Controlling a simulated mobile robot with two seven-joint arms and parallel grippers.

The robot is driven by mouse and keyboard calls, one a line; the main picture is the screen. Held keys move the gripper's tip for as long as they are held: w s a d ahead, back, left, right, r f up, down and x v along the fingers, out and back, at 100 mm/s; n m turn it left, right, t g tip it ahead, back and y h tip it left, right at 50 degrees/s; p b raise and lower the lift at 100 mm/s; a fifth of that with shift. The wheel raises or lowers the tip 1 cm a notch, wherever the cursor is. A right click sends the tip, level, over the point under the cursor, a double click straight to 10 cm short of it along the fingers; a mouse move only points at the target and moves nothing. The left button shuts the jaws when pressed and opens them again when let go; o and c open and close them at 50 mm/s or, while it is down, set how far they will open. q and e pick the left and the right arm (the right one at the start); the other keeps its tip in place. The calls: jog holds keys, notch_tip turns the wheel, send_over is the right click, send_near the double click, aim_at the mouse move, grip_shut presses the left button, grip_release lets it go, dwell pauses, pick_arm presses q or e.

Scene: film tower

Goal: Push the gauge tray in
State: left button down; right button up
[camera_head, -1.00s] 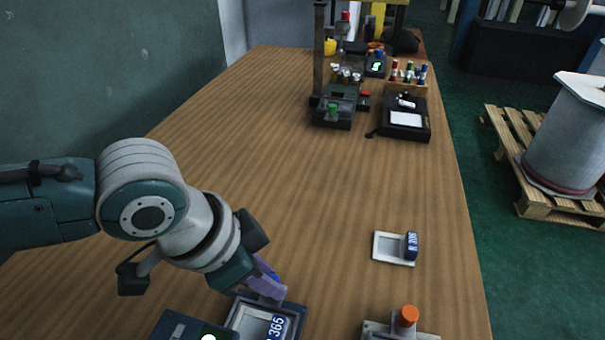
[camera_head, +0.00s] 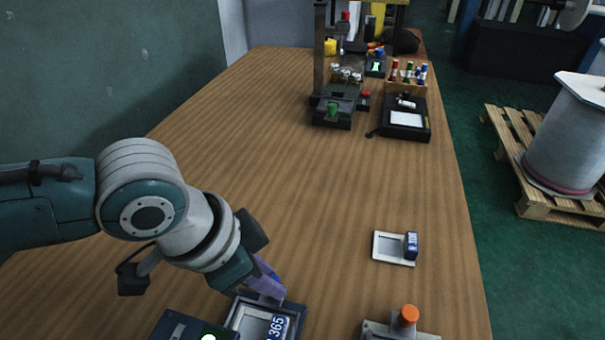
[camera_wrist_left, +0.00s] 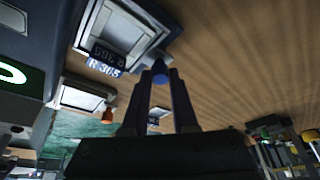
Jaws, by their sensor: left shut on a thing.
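The gauge tray (camera_head: 296,310) is a dark-framed tray with a pale inner plate, at the bottom of the head view and beside the dark gauge body (camera_head: 178,326). A block marked R 365 (camera_head: 276,327) sits in it. In the left wrist view the tray (camera_wrist_left: 88,28) is at upper left, with the label by its edge. The gauge's green display (camera_wrist_left: 12,74) shows at the left edge. My left gripper (camera_head: 268,287) is shut on a blue knob (camera_wrist_left: 160,72) at the tray's far edge. The fingers partly hide the knob. My right gripper is out of view.
A small pale tray (camera_head: 385,248) with a blue block (camera_head: 411,245) lies to the right. A fixture with an orange knob (camera_head: 408,316) stands at the bottom right. A dark stand (camera_head: 335,115) and a black box (camera_head: 405,128) are farther back. The middle of the table is clear.

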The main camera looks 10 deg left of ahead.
aim_at(274, 312)
pick_arm(q)
jog(key=s+p, duration=0.3)
jog(key=shift+s+r, duration=0.2)
jog(key=shift+s, duration=0.1)
jog(key=shift+s+f+p, duration=0.1)
jog(key=shift+s+p, duration=0.15)
jog(key=shift+p, duration=0.05)
jog(key=shift+f, duration=0.1)
jog(key=c, duration=0.7)
grip_release()
jog(key=shift+w, duration=0.1)
